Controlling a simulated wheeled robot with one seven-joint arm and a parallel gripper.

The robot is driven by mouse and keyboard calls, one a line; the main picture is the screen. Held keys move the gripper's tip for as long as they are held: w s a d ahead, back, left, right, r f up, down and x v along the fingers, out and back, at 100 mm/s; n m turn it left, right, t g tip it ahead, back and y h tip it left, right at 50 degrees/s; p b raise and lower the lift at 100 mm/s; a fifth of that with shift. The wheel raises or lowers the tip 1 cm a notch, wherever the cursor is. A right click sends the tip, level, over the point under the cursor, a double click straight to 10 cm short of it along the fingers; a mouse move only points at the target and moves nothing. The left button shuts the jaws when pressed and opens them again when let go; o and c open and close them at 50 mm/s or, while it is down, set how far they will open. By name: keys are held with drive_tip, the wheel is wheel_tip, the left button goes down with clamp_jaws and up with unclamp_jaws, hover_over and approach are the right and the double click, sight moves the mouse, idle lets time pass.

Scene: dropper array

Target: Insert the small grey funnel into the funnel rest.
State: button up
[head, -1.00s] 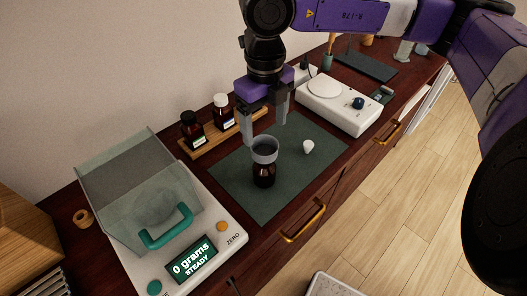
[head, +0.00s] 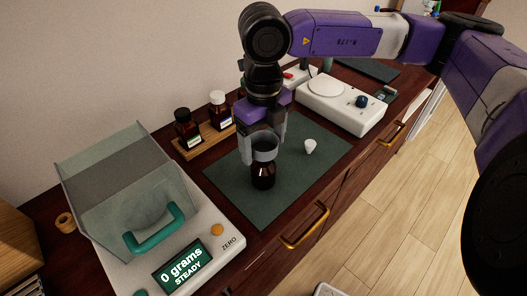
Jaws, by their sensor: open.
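The small grey funnel (head: 264,153) sits upright in the mouth of a dark brown bottle (head: 263,177) on the green mat. My gripper (head: 263,149) is open and points down, with one finger on each side of the funnel's rim. I cannot tell whether the fingers touch it. A small tan wooden ring (head: 65,222) stands at the far left, behind the balance; it looks like the funnel rest, and its opening is empty.
The balance (head: 216,240) with its clear, teal-handled cover (head: 135,190) stands between mat and ring. A white cap (head: 310,146) lies on the mat (head: 230,195). A white stirrer (head: 340,104) stands at right.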

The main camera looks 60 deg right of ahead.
drive_tip(key=c, duration=1.1)
drive_tip(key=shift+r+p, duration=1)
drive_tip(key=shift+r, duration=1.65)
